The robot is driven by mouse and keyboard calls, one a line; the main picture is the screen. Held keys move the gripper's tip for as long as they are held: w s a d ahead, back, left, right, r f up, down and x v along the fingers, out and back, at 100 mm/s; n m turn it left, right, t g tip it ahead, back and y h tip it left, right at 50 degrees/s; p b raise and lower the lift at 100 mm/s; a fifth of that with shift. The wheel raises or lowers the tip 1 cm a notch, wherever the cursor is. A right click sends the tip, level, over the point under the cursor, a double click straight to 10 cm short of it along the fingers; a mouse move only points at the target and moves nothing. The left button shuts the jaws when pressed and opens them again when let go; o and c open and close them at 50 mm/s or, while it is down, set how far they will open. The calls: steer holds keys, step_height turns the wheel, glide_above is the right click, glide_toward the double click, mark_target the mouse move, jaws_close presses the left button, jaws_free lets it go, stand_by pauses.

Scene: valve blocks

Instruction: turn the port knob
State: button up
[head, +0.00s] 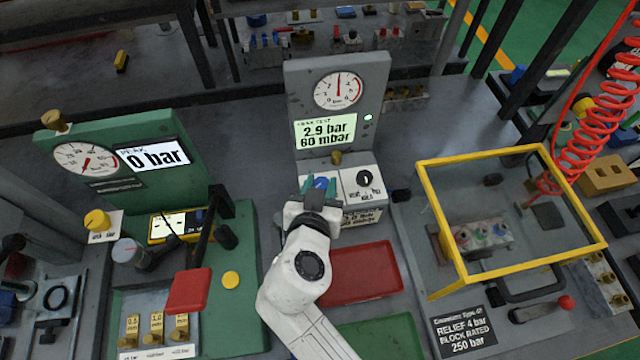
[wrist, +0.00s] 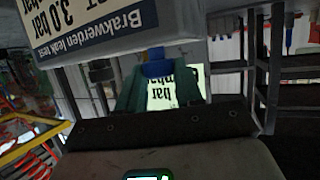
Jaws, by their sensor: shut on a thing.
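The leak test unit (head: 337,75) stands upright with a round gauge and a lit screen (head: 325,130) reading 2.9 bar and 60 mbar. My gripper (head: 318,193) is at the left part of its white front panel. It is shut on a blue knob (head: 320,183), which also shows between the green fingertips (wrist: 157,72) in the wrist view as a blue piece (wrist: 157,66). The fingers hide most of this knob and its labels. A black knob (head: 364,178) on the panel, right of my gripper, is free.
A red tray (head: 362,272) lies right of my arm. A yellow-framed clear guard (head: 430,200) stands to the right, by a red coiled hose (head: 590,125). The green test stand (head: 130,165) on the left reads 0 bar.

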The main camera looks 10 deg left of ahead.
steer(key=shift+d+r+n+y+p, duration=0.1)
steer(key=shift+n+y+p, duration=0.2)
steer(key=shift+n+y, duration=0.25)
steer(key=shift+d+r+n+y+p, duration=0.1)
steer(key=shift+n+y+p, duration=0.15)
steer(key=shift+n+y, duration=0.3)
steer(key=n+y+p, duration=0.2)
steer(key=p, duration=0.1)
steer(key=shift+d+r+g+y, duration=0.1)
steer(key=shift+r+g+y, duration=0.05)
steer(key=shift+g+y, duration=0.2)
steer(key=n+y+p, duration=0.1)
steer(key=y+p, duration=0.1)
steer(key=p, duration=0.1)
steer(key=shift+w+n+g, duration=0.1)
steer(key=shift+n+g, duration=0.15)
steer(key=shift+n, duration=0.05)
steer(key=shift+p, duration=0.5)
steer(key=shift+d+f+n+g+y+p, duration=0.1)
steer(key=shift+f+n+g+y+p, duration=0.15)
steer(key=shift+n+y+p, duration=0.2)
steer(key=shift+d+f+n+g+y+p, duration=0.1)
steer(key=shift+n+g+y+p, duration=0.15)
steer(key=shift+n+y+p, duration=0.15)
steer(key=o, duration=1)
steer(key=shift+o, duration=0.2)
